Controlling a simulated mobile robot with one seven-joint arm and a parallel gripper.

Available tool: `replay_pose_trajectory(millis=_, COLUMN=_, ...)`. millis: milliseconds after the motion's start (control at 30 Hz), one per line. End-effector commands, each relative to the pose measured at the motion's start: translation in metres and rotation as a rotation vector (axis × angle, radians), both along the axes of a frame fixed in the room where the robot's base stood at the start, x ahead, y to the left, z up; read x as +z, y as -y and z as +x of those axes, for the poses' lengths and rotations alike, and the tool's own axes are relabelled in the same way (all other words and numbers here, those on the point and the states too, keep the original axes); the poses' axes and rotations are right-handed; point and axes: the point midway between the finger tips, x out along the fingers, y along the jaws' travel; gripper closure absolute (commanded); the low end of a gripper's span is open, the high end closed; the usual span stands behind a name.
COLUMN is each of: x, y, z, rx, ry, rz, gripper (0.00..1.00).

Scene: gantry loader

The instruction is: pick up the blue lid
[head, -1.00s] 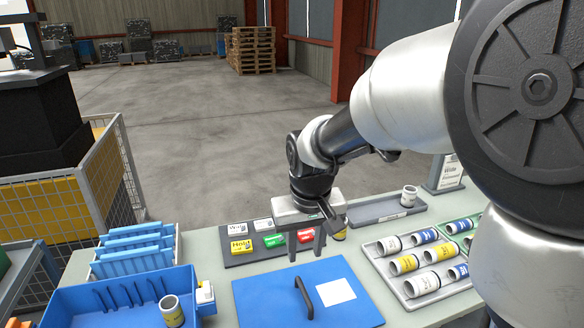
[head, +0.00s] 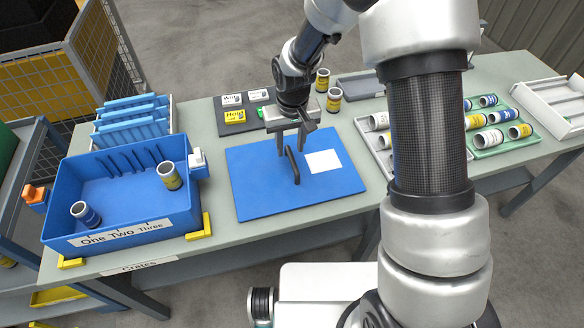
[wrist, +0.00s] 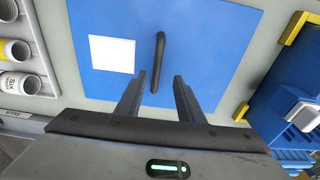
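The blue lid (head: 262,196) lies flat on the grey-green table, with a black bar handle (head: 293,165) and a white label (head: 323,161) on top. My gripper (head: 291,149) is open and points down at the far end of the handle. In the wrist view the lid (wrist: 205,40) fills the middle. I cannot tell how far the fingertips are above the lid.
A blue crate (head: 125,220) with two cans inside stands left of the lid. Blue dividers (head: 130,122) stand behind it. A dark mat (head: 228,128) with small boxes lies behind the lid. Trays of cans (head: 367,139) lie to the right, close to my arm.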

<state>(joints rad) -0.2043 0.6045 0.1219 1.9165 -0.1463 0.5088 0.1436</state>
Motion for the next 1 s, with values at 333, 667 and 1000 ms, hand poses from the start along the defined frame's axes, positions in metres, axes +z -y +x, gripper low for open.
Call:
replay_pose_trajectory(millis=333, x=-0.031, y=0.002, z=0.003, rx=-0.001, ry=-0.002, rz=-0.001, gripper=0.66)
replay_pose_trajectory(millis=667, x=-0.07, y=0.004, z=0.008, rx=-0.001, ry=0.001, rz=-0.001, gripper=0.66)
replay_pose_trajectory(millis=1000, x=-0.071, y=0.004, z=0.008, rx=-0.001, ry=0.002, rz=0.0, gripper=0.84)
